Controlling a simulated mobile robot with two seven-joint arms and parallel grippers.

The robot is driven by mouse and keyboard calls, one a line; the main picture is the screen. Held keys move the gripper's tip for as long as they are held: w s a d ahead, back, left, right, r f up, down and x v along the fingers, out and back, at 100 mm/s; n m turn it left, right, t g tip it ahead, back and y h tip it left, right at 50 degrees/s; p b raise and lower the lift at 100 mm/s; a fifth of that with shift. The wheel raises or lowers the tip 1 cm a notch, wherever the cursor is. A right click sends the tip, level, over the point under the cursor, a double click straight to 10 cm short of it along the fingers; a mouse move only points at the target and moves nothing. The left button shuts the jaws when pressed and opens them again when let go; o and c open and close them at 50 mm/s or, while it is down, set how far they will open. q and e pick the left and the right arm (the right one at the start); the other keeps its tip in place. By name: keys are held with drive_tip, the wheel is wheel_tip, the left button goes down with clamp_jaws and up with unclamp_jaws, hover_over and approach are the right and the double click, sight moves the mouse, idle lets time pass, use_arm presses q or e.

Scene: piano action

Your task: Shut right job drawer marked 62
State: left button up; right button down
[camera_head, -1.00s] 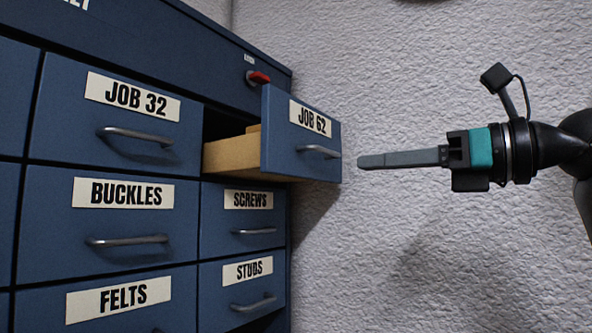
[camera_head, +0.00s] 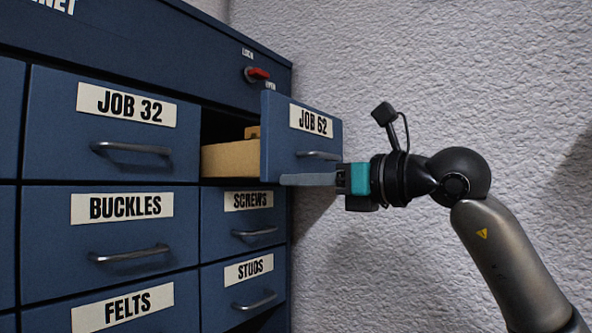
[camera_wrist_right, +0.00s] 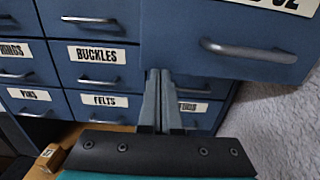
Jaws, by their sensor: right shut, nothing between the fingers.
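The JOB 62 drawer (camera_head: 290,170) stands pulled out at the upper right of the blue cabinet, its wooden side showing. It has a grey bar handle (camera_head: 318,155) below its label. In the right wrist view the drawer front (camera_wrist_right: 190,40) fills the upper right. My right gripper (camera_head: 282,180) is shut and empty, its fingers pointing left across the lower edge of the drawer front, below the handle. In the right wrist view its fingertips (camera_wrist_right: 158,73) overlap the drawer's bottom edge. I cannot tell whether they touch it. My left gripper is in neither view.
Closed drawers around it are JOB 32 (camera_head: 60,145), BUCKLES (camera_head: 60,235), SCREWS (camera_head: 215,225) and STUDS (camera_head: 215,300). A red lock lever (camera_head: 259,73) sits above the open drawer. A rough white wall (camera_head: 450,80) runs close along the right side.

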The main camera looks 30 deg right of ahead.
drive_tip(key=shift+w+a, duration=0.1)
drive_tip(key=shift+w, duration=0.2)
drive_tip(key=shift+w, duration=0.1)
drive_tip(key=p+x, duration=0.7)
drive_tip(key=x, duration=0.5)
drive_tip(key=shift+w+a, duration=0.2)
drive_tip(key=shift+d, duration=0.1)
